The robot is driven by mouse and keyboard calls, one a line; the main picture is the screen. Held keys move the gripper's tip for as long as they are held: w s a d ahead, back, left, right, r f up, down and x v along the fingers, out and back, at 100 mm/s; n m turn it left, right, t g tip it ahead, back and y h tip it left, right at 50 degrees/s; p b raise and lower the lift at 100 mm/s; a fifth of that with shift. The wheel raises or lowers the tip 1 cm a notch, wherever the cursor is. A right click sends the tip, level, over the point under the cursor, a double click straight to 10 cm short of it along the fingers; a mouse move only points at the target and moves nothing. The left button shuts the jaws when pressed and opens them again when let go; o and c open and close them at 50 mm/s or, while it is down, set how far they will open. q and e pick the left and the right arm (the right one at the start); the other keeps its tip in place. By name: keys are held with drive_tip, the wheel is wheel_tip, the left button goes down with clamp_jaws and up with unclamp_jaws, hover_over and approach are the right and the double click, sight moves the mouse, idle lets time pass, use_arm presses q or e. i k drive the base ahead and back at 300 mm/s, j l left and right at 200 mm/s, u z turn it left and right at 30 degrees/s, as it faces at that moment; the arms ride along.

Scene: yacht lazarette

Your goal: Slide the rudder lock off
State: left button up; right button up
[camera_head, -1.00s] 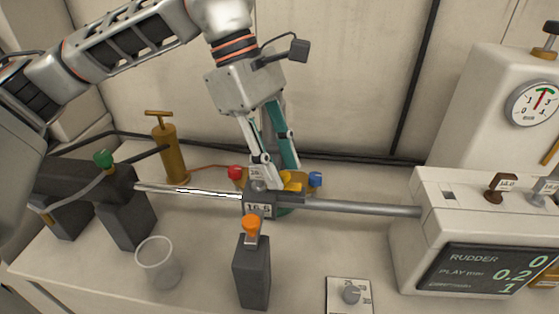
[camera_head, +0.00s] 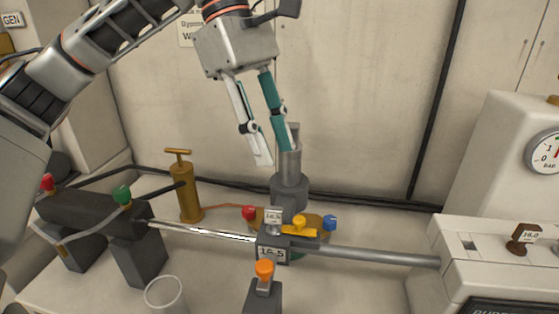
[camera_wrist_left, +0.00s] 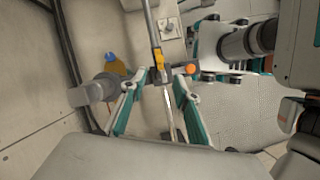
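A pale steel rod (camera_head: 380,256) runs across the bench through a dark block (camera_head: 272,249) tagged 16.5. A yellow lever (camera_head: 299,232) and a small white tag sit on top of the block. A grey stepped cylinder (camera_head: 289,180) stands upright behind the block. I cannot tell which of these parts is the rudder lock. My left gripper (camera_head: 275,158) is above the rod, with its fingertips beside the cylinder's upper part. In the left wrist view its fingers (camera_wrist_left: 160,80) are apart, with nothing held between them.
An orange knob (camera_head: 264,270) stands on a post in front of the block. A brass pump (camera_head: 185,188) and a clear cup (camera_head: 165,295) are at the left. A white console (camera_head: 470,245) is at the right. The wall is close behind.

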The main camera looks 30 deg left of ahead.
sight(264, 268)
drive_tip(key=k, duration=1)
